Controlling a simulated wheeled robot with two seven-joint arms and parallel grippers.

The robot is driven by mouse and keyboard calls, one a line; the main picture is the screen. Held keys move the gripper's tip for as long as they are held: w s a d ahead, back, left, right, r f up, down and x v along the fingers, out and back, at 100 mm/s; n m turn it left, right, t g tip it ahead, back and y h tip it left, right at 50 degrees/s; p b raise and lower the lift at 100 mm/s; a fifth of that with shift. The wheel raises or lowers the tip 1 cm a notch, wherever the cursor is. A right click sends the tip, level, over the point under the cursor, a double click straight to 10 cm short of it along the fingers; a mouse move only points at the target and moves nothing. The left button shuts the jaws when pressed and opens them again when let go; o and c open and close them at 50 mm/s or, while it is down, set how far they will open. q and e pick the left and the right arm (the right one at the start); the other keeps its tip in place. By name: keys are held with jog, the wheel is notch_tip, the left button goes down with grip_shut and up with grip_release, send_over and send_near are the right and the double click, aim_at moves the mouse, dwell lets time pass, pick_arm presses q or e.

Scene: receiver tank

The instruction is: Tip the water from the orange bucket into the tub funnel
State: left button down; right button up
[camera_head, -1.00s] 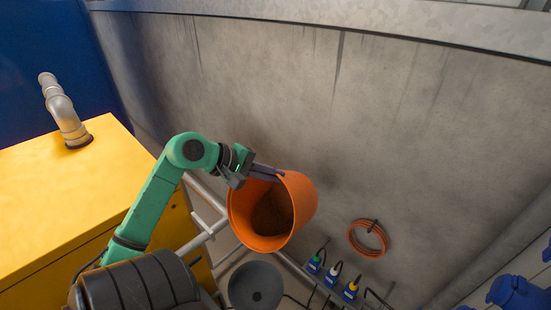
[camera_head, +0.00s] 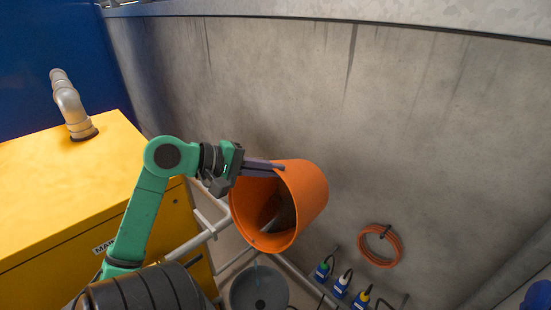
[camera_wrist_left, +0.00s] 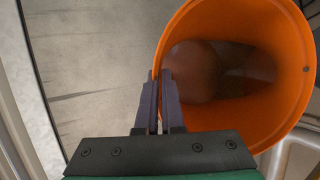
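The orange bucket (camera_head: 308,195) is tilted well over, its mouth facing down and toward me. It also fills the upper right of the left wrist view (camera_wrist_left: 290,30). A dark, greyish patch shows inside it. My left gripper (camera_head: 276,167) is shut on the bucket's upper rim; its two fingers (camera_wrist_left: 160,76) are close together at the wall in the left wrist view. The grey round tub funnel (camera_head: 240,291) is below the bucket's lower lip. A thin bluish streak shows between lip and funnel. My right gripper is out of view.
A yellow cabinet (camera_head: 60,190) with a silver bent pipe (camera_head: 70,105) stands at the left. Pale rails (camera_head: 195,240) run beside the funnel. A grey tank wall (camera_head: 430,130) is behind the bucket. An orange hose coil (camera_head: 380,245) and several coloured plugs (camera_head: 341,286) are at lower right.

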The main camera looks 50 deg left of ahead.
pick_arm(q)
jog(key=shift+s+r, duration=0.15)
jog(key=s+t+b, duration=0.1)
jog(key=b, duration=0.2)
jog(key=s+t+b, duration=0.1)
jog(key=s+b, duration=0.1)
jog(key=b, duration=0.1)
jog(key=shift+s+d+r+m, duration=0.1)
jog(key=shift+s+d+m, duration=0.1)
jog(key=shift+m, duration=0.2)
jog(key=shift+s+r+t+b, duration=0.1)
jog(key=shift+s+t+b, duration=0.1)
jog(key=shift+t+b, duration=0.1)
jog(key=shift+s+r, duration=0.1)
jog(key=shift+r, duration=0.1)
dwell(0.8)
